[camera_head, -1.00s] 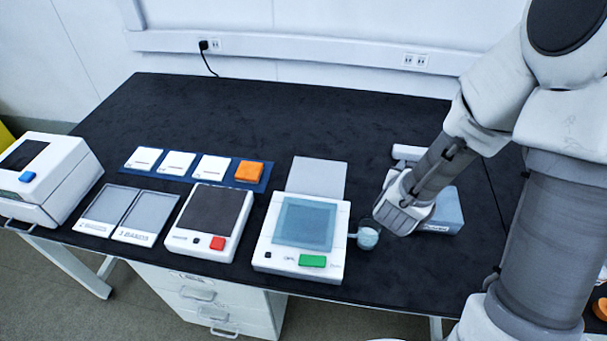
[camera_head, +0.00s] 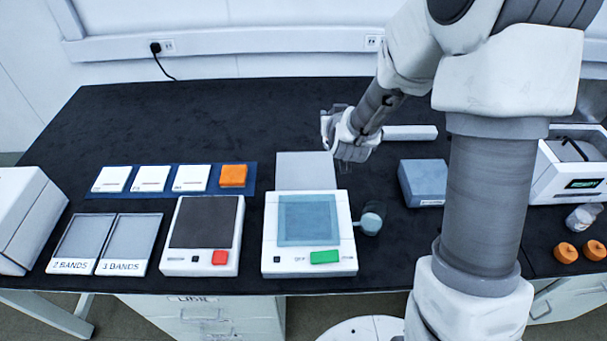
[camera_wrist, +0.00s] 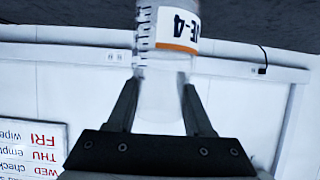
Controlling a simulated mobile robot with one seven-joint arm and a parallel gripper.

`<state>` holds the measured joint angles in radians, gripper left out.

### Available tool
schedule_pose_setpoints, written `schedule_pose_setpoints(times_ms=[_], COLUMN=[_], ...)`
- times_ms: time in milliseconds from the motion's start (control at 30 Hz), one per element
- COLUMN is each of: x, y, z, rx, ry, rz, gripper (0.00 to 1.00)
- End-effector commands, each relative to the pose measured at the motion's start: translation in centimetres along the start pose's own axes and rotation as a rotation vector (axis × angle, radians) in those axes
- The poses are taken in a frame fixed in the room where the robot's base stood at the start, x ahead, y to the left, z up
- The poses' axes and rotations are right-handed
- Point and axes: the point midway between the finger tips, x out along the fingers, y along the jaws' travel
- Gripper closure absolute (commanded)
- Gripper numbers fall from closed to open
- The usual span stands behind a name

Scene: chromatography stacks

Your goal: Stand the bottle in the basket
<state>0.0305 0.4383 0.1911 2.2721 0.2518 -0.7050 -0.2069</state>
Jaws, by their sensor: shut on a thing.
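My gripper (camera_head: 338,135) is raised over the back part of the bench, behind the device with the green button. In the wrist view my gripper (camera_wrist: 160,92) is shut on a clear bottle (camera_wrist: 163,62) with graduation marks and a white label with an orange band. The bottle (camera_head: 330,120) shows only faintly in the head view. I cannot tell whether this is the basket.
A grey-blue box (camera_head: 421,184) and a small clear beaker (camera_head: 371,219) stand near the device with the green button (camera_head: 309,232). A clear jar (camera_head: 583,217) and orange caps (camera_head: 566,251) lie at the right. The bench's back left is clear.

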Motion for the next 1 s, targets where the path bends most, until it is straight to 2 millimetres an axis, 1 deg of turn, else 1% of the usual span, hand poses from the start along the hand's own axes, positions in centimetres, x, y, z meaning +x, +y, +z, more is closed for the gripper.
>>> schedule_pose_setpoints(times_ms=[33, 100, 300, 467, 733, 867, 1000], x=[0.9, 1.7, 3.7, 5.0, 7.0, 8.0, 9.2], y=[-0.3, -0.7, -1.6, -1.8, -1.6, -1.1, -0.2], z=[-0.3, -0.7, -1.5, -1.8, -1.6, -1.3, -0.6], rx=[-0.016, -0.034, -0.082, -0.115, -0.165, -0.189, -0.214], ry=[0.003, 0.002, 0.002, 0.001, 0.0, 0.0, 0.0], rz=[-0.029, -0.068, -0.168, -0.236, -0.342, -0.391, -0.442], gripper=[1.0, 1.0, 1.0, 1.0, 1.0, 1.0, 1.0])
